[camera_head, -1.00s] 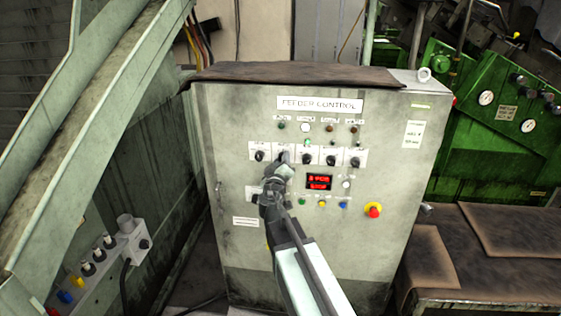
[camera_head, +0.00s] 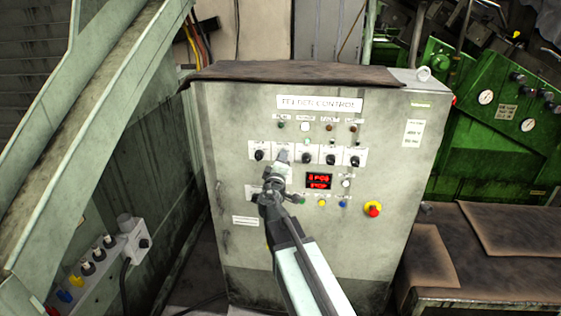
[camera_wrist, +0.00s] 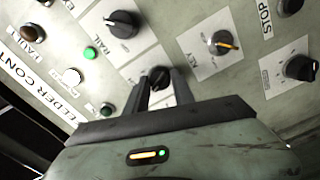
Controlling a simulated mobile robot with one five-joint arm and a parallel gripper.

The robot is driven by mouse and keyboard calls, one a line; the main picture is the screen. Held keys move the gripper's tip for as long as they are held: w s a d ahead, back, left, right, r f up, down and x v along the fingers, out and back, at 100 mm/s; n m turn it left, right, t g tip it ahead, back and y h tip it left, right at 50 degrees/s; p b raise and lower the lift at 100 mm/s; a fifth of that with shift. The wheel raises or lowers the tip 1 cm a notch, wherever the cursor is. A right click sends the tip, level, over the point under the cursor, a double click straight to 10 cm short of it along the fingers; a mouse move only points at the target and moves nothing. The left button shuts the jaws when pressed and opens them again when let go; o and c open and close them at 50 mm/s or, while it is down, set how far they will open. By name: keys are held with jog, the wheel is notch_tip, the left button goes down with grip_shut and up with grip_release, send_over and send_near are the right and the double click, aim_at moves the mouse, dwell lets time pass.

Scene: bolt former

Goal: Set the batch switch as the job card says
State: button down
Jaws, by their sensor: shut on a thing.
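The grey feeder control cabinet (camera_head: 330,245) faces me, with a row of black rotary knobs on white plates. The fingers hide this knob's pointer and label. A red display (camera_head: 319,181) is lit; its lower line seems to read STOP. A white card (camera_head: 413,134) is on the cabinet's right side, too small to read.
A red and yellow emergency stop button (camera_head: 373,209) is at the lower right. A green railing (camera_head: 60,130) stands left and a bench (camera_head: 500,250) right.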

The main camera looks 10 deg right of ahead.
jog(key=shift+n, duration=1.8)
jog(key=c, duration=1.1)
grip_release()
jog(key=shift+o, duration=0.2)
jog(key=shift+f, duration=0.1)
